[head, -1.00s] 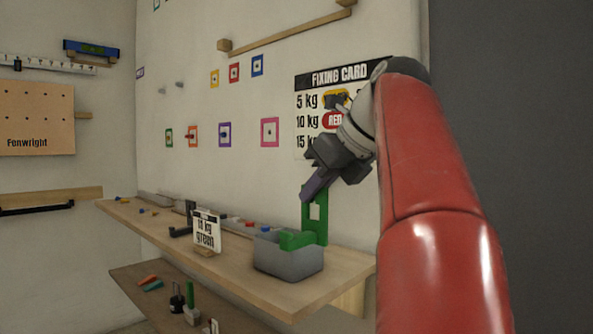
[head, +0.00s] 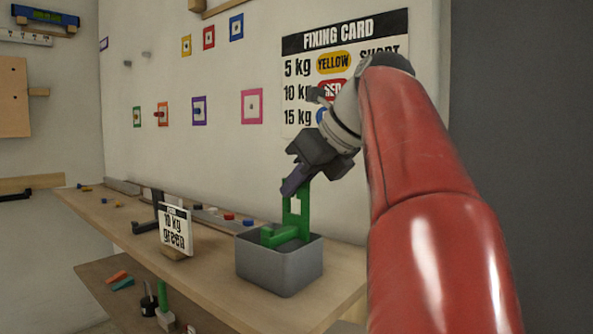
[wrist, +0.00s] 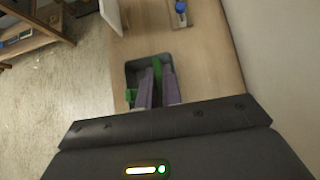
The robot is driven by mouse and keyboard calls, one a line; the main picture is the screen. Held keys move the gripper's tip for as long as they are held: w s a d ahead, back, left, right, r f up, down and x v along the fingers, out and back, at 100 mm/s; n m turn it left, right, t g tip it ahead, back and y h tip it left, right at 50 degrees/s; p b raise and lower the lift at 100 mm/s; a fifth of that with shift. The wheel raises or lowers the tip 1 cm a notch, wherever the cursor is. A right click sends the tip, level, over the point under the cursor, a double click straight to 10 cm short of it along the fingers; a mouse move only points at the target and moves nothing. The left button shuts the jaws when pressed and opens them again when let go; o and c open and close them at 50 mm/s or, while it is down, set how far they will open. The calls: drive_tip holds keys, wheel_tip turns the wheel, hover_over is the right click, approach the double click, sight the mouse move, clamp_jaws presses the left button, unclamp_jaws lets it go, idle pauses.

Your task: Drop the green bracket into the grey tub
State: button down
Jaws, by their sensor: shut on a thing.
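The green bracket (head: 296,207) is held upright by its top end in my gripper (head: 294,187), which is shut on it. Its lower arm sticks out to the left, at the level of the grey tub's rim, and its lowest part is inside the opening. The grey tub (head: 277,269) stands on the wooden shelf near its right end. In the wrist view my gripper's purple fingers (wrist: 157,90) are over the tub (wrist: 134,73), with the green bracket (wrist: 157,68) between them. I cannot tell whether the bracket touches the tub's floor.
A sign card (head: 175,228) reading "10 kg green" stands left of the tub on the shelf (head: 210,275). A dark bracket (head: 147,226) is behind it. Small coloured plugs (head: 229,217) lie along the wall. A lower shelf (head: 110,290) holds tools.

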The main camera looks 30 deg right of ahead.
drive_tip(key=shift+f+b, duration=0.45)
drive_tip(key=shift+f, duration=0.3)
drive_tip(key=c, duration=1.5)
unclamp_jaws()
